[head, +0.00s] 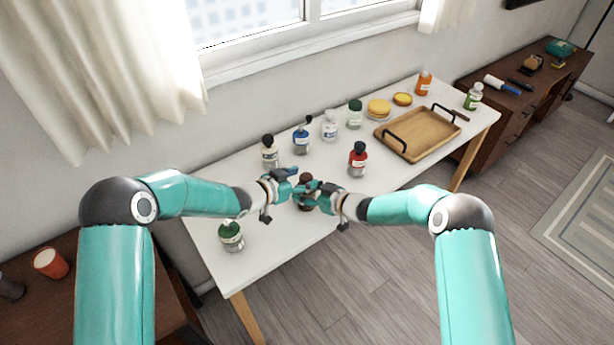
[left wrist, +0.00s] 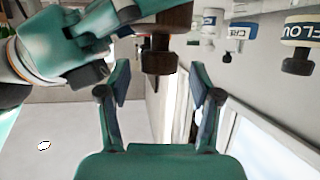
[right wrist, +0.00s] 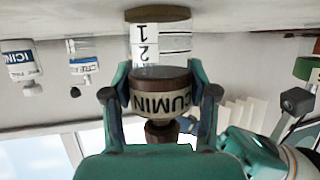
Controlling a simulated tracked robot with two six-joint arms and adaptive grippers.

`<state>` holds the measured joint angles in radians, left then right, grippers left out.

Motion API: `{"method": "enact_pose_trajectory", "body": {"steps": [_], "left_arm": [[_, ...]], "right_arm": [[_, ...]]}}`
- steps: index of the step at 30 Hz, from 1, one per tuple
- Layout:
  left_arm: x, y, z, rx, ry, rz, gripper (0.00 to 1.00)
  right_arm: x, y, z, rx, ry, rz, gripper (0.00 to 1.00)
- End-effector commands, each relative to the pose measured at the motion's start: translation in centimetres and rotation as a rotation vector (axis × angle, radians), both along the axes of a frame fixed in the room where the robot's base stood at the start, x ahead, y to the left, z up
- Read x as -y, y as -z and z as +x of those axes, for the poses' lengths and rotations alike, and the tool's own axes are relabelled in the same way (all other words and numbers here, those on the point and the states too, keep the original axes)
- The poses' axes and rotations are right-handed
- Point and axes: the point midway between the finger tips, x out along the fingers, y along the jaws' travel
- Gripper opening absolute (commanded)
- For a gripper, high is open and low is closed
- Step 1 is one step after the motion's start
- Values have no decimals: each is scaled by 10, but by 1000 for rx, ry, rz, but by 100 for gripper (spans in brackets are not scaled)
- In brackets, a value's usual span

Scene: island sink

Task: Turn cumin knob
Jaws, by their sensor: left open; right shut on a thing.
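The cumin grinder (right wrist: 160,60) stands on the white table, its clear body marked with numbers. My right gripper (right wrist: 158,80) is shut around the grinder at the band. It also shows in the head view (head: 316,190). My left gripper (left wrist: 158,75) is open, with the brown knob (left wrist: 159,62) in line with the gap between its fingers.
A red-labelled bottle (head: 358,158) stands right of my grippers. A green-lidded jar (head: 231,236) stands at the near left. Blue-labelled (head: 302,140) and white-labelled bottles (head: 269,152) stand behind. A wooden tray (head: 405,152) lies at the right.

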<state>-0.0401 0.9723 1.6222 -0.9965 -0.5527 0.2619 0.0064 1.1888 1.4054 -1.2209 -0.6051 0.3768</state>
Motion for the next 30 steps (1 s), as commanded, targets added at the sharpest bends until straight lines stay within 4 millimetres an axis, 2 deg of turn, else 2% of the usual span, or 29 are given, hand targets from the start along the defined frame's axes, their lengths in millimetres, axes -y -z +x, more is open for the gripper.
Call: {"method": "enact_pose_trajectory", "body": {"steps": [6, 15, 17, 26, 27, 30], "left_arm": [[12, 7, 13, 1, 0, -1, 64], [13, 8, 14, 0, 0, 0, 64], [13, 8, 14, 0, 0, 0, 56], [13, 8, 14, 0, -1, 0, 6], [13, 8, 14, 0, -1, 0, 2], [13, 8, 15, 1, -2, 0, 2]], "right_arm": [[0, 0, 0, -1, 0, -1, 19], [0, 0, 0, -1, 0, -1, 19], [0, 0, 0, -1, 0, -1, 19], [0, 0, 0, -1, 0, -1, 19], [0, 0, 0, -1, 0, -1, 19], [0, 0, 0, -1, 0, -1, 19]]}}
